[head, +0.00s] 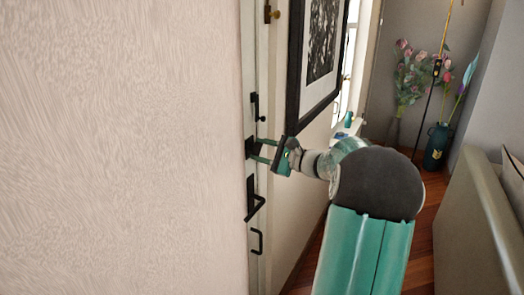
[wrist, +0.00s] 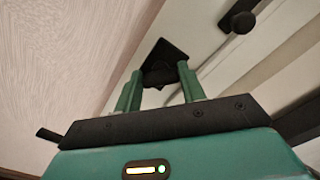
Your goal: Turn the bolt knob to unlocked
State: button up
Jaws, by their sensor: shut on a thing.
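The bolt knob is a small black piece on a black square plate (head: 250,147), set on the edge of a pale door. The plate also shows in the wrist view (wrist: 168,55), turned like a diamond, with the dark knob (wrist: 160,75) below its middle. My gripper (head: 261,151) reaches the plate from the right.
A black lever handle (head: 254,203) sits below the plate, and a black pull (head: 259,242) is lower. A black fitting with a round end (head: 256,107) is above. A framed picture (head: 318,60) hangs to the right. A cream wall (head: 120,150) fills the left.

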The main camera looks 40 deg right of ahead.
jog(key=n, duration=0.4)
jog(key=shift+f+n, duration=0.1)
jog(key=shift+n, duration=2.1)
jog(key=o, duration=1)
jog(key=v, duration=1.4)
jog(key=shift+a, duration=0.1)
jog(key=shift+w, duration=0.1)
